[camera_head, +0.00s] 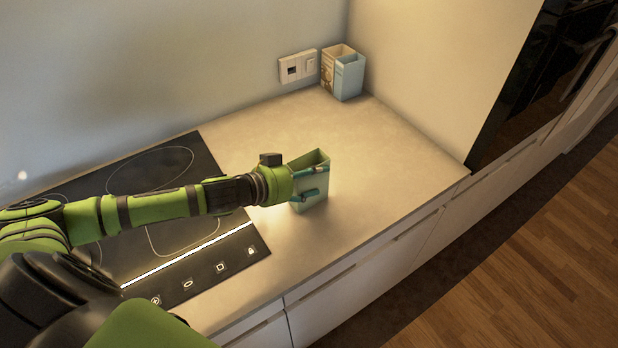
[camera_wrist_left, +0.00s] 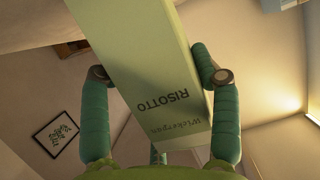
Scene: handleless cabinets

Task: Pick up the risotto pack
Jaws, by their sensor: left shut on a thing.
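The risotto pack (camera_head: 317,160) is a green upright box on the counter, to the right of the cooktop, in the head view. In the left wrist view, the pack (camera_wrist_left: 140,50) fills the middle and shows the printed word RISOTTO. My left gripper (camera_head: 312,184) reaches it from the left, and its green fingers lie on either side of the pack. In the left wrist view, the left gripper (camera_wrist_left: 158,82) is shut on the pack. Whether the pack's base touches the counter is hard to tell. My right gripper is not in view.
The black cooktop (camera_head: 170,245) lies under my left arm. The counter (camera_head: 385,165) right of the pack is clear.

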